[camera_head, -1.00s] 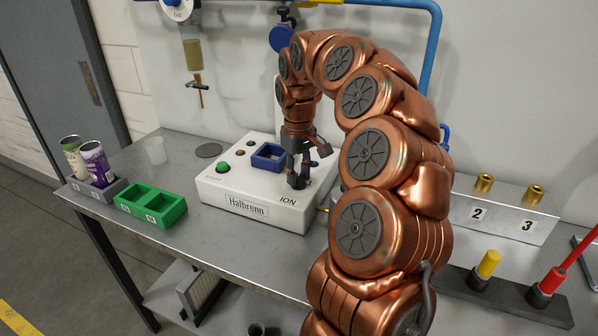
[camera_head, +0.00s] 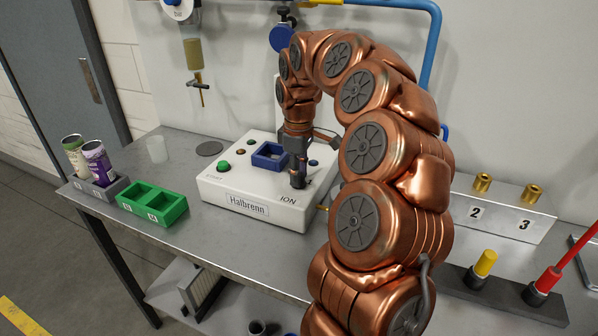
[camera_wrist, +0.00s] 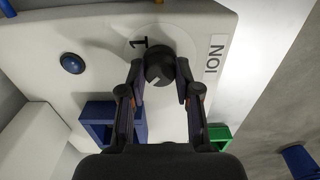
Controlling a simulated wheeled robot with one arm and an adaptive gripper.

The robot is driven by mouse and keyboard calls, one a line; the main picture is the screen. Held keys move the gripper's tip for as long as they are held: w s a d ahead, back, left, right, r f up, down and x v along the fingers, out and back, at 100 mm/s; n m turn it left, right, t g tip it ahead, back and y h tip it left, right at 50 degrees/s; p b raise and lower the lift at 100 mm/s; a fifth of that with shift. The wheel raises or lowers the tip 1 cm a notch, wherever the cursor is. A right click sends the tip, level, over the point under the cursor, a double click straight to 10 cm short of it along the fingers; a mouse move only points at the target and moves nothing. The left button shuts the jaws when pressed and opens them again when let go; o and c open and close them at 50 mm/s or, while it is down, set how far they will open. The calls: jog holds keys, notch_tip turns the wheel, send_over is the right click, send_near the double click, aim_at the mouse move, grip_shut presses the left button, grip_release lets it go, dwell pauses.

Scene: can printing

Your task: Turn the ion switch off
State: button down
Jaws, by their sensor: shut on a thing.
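The white Halbrenn machine (camera_head: 232,196) stands on the metal table. The ion switch is a round black knob (camera_wrist: 158,67) with a pale mark line on its face. A printed "1" lies beside the knob, and the ION label (camera_wrist: 215,58) is to its right in the wrist view. My gripper (camera_wrist: 160,74) is shut on the knob, one finger on each side. In the head view my gripper (camera_head: 298,183) points down at the machine's front right corner, above the ION lettering (camera_head: 288,201), and mostly hides the knob.
A blue square holder (camera_head: 259,163) and a blue button (camera_wrist: 72,63) sit on the machine near my gripper. A green button (camera_head: 223,167) is farther left. A green tray (camera_head: 150,211) and cans in a grey holder (camera_head: 97,189) stand left. Numbered brass fittings (camera_head: 532,195) stand right.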

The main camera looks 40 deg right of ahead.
jog(key=c, duration=0.8)
grip_release()
jog(key=shift+r, duration=0.15)
notch_tip(320, 180, up, 12)
dwell(0.6)
